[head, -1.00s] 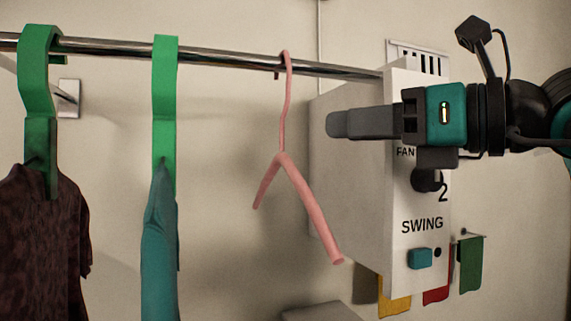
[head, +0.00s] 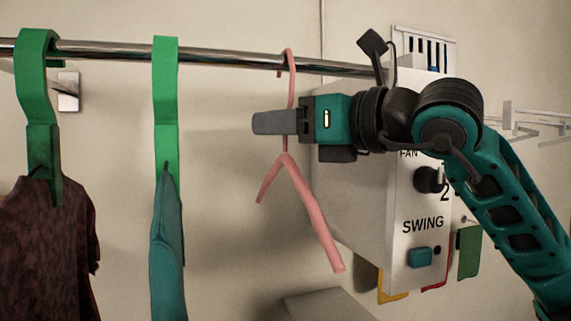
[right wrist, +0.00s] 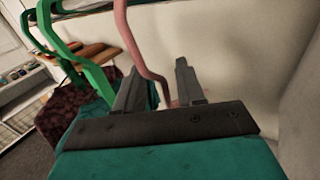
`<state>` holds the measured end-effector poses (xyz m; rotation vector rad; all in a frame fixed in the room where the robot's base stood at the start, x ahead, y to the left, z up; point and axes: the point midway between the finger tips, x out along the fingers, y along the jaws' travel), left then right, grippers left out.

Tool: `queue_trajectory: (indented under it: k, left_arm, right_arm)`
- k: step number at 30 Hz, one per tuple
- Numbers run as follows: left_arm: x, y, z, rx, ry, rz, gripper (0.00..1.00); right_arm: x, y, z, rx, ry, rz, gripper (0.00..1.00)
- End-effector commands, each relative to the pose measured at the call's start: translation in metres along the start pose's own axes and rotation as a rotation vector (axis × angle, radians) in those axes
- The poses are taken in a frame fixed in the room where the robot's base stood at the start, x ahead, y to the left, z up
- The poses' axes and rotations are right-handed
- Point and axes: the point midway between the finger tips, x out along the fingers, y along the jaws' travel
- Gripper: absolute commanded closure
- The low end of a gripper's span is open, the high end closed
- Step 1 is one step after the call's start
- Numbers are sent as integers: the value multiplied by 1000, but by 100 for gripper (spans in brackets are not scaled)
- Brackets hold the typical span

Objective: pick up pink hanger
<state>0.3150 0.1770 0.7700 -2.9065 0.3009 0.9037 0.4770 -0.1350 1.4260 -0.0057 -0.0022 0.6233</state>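The pink hanger (head: 312,215) hangs bare by its hook from the metal rail in the head view. My right gripper (head: 262,123) is level with its stem and covers part of it. In the right wrist view, the two fingers of my right gripper (right wrist: 158,67) stand apart, and the pink stem (right wrist: 140,50) runs down between them. I cannot tell whether either finger touches it. My left gripper is not in view.
The metal rail (head: 210,57) crosses above. To the left hang a green hanger with a teal garment (head: 166,240) and another with a dark garment (head: 50,250). A white box marked SWING (head: 350,190) stands close behind my right gripper.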

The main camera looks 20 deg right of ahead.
Motion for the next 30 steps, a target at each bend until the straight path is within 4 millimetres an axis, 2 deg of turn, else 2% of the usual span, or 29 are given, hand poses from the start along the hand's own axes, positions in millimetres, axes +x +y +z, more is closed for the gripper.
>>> queue_trajectory:
  k: [2,14,30]
  left_arm:
    - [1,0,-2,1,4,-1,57]
    - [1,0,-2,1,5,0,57]
    - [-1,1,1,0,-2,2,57]
  right_arm:
    - [0,0,0,0,0,0,61]
    - [-1,0,0,0,0,0,100]
    - [-1,0,0,1,0,-1,100]
